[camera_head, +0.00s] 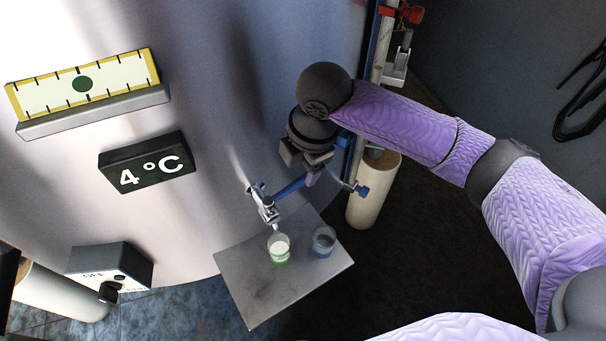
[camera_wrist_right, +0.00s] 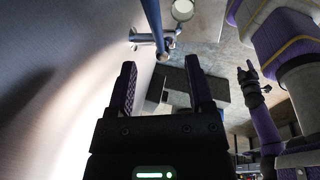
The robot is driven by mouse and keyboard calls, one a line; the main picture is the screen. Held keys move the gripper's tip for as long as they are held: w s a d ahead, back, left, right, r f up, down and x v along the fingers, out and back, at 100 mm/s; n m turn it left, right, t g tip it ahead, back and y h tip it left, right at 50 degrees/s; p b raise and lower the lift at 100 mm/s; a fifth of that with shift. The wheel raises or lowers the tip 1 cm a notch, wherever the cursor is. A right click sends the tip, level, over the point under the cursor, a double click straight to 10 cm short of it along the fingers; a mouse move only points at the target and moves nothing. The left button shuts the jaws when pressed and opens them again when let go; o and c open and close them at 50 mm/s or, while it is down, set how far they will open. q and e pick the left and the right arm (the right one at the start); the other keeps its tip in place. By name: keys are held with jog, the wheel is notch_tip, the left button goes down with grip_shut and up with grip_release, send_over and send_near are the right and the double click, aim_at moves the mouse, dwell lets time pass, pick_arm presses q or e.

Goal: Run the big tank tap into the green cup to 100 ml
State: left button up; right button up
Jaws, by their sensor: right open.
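The green cup (camera_head: 278,252) stands upright on the metal shelf (camera_head: 262,290), under the tank tap (camera_head: 264,205). White liquid shows in the cup; its level against any marks is too small to read. A blue bar (camera_head: 292,187) runs from beside the tap toward my right gripper (camera_head: 313,172). My right gripper is open; in the right wrist view its two fingers (camera_wrist_right: 161,75) are apart with nothing between them. A blue bar (camera_wrist_right: 152,18) and metal fitting (camera_wrist_right: 155,40) lie beyond the fingertips there.
A blue cup (camera_head: 323,241) stands right of the green cup on the shelf. The tank wall (camera_head: 215,200) carries a 4 °C display (camera_head: 147,164), a level gauge (camera_head: 83,88) and a switch box (camera_head: 110,268). A pale post (camera_head: 372,190) stands right of the shelf.

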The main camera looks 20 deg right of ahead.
aim_at(303, 178)
jog(key=x, duration=0.3)
jog(key=d+b+x, duration=0.1)
jog(key=x, duration=0.1)
jog(key=w+b+x, duration=0.1)
jog(key=x, duration=0.2)
jog(key=shift+w+d+f, duration=0.1)
jog(key=shift+d+f, duration=0.15)
jog(key=shift+f, duration=0.1)
grip_shut()
dwell(0.5)
